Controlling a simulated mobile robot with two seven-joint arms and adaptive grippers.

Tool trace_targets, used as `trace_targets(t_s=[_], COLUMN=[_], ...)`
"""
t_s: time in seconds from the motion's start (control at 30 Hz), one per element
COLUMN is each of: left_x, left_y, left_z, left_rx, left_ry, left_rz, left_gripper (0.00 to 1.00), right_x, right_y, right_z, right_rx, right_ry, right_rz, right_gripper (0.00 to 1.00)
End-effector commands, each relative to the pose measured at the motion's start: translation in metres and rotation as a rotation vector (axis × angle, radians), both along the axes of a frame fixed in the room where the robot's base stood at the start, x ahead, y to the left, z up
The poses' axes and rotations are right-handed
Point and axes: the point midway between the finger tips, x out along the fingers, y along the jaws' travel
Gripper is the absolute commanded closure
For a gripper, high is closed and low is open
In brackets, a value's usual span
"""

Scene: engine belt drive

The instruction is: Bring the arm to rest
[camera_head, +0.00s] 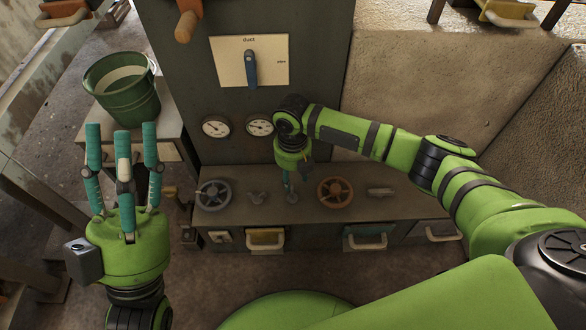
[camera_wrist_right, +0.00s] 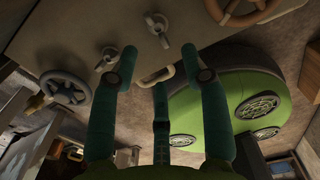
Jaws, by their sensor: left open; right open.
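My right arm (camera_head: 340,133) reaches in from the right of the head view, across to the grey cabinet. Its gripper (camera_head: 292,184) points down over the workbench top, between two handwheels, with its fingers partly hidden at this distance. In the right wrist view the gripper's teal fingers (camera_wrist_right: 160,62) are spread, with nothing between them. Small valve taps (camera_wrist_right: 158,26) show beyond the fingertips; contact with them cannot be told. My left gripper (camera_head: 122,138) is upright at the left of the head view, its fingers spread and empty.
The workbench top carries a grey handwheel (camera_head: 213,194), a brown handwheel (camera_head: 335,192) and small taps (camera_head: 257,198). Drawers with handles (camera_head: 265,239) line its front. A panel with a blue lever (camera_head: 251,68) and gauges (camera_head: 216,127) stands behind. A green bucket (camera_head: 130,96) is at left.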

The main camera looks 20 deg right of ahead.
Motion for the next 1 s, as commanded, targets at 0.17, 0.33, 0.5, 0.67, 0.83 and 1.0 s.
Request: trace_targets(t_s=[0.17, 0.33, 0.5, 0.67, 0.83, 1.0], left_x=[0.000, 0.000, 0.000, 0.000, 0.000, 0.000], left_y=[0.000, 0.000, 0.000, 0.000, 0.000, 0.000], left_z=[0.000, 0.000, 0.000, 0.000, 0.000, 0.000], left_rx=[0.000, 0.000, 0.000, 0.000, 0.000, 0.000], left_ry=[-0.001, -0.001, -0.001, -0.001, 0.000, 0.000], left_rz=[0.000, 0.000, 0.000, 0.000, 0.000, 0.000], left_gripper=[0.54, 0.54, 0.54, 0.54, 0.54, 0.54], right_x=[0.000, 0.000, 0.000, 0.000, -0.001, -0.006], right_y=[0.000, 0.000, 0.000, 0.000, 0.007, 0.074], right_z=[0.019, 0.023, 0.023, 0.023, 0.020, 0.010], right_rx=[0.001, -0.001, 0.000, 0.000, 0.019, 0.246], right_ry=[0.000, 0.001, 0.001, 0.001, -0.011, -0.141], right_rz=[-0.001, -0.001, -0.001, -0.001, -0.010, -0.161], right_gripper=[0.54, 0.54, 0.54, 0.54, 0.54, 0.54])
